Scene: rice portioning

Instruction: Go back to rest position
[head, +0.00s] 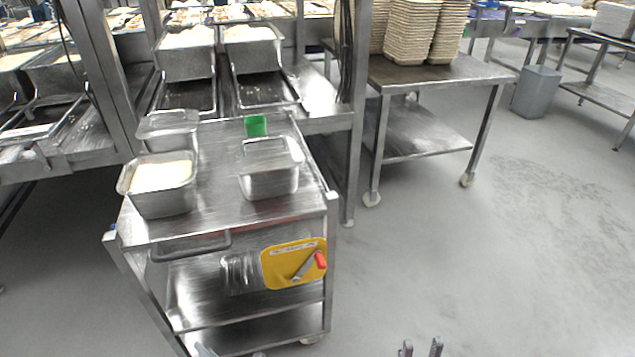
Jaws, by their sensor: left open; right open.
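My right gripper (422,347) shows at the bottom edge, right of centre. Its two dark fingertips stand apart with nothing between them, over the bare floor. My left gripper (231,354) barely shows at the bottom edge, in front of the cart's lower shelf. Only its fingertips are in the picture, and they are apart. Both grippers are clear of the metal cart (215,225). On the cart's top stand a steel pan of rice (165,198), a lidded steel pan (270,182), another steel pan (168,128) and a green block-like item (256,126).
A yellow board (280,268) with a red-handled tool and a clear container (240,274) is at the cart's front. Behind stand metal racks with rice bins (188,58). A wheeled table (440,75) holds stacked trays (408,30). The floor (480,260) at right is free.

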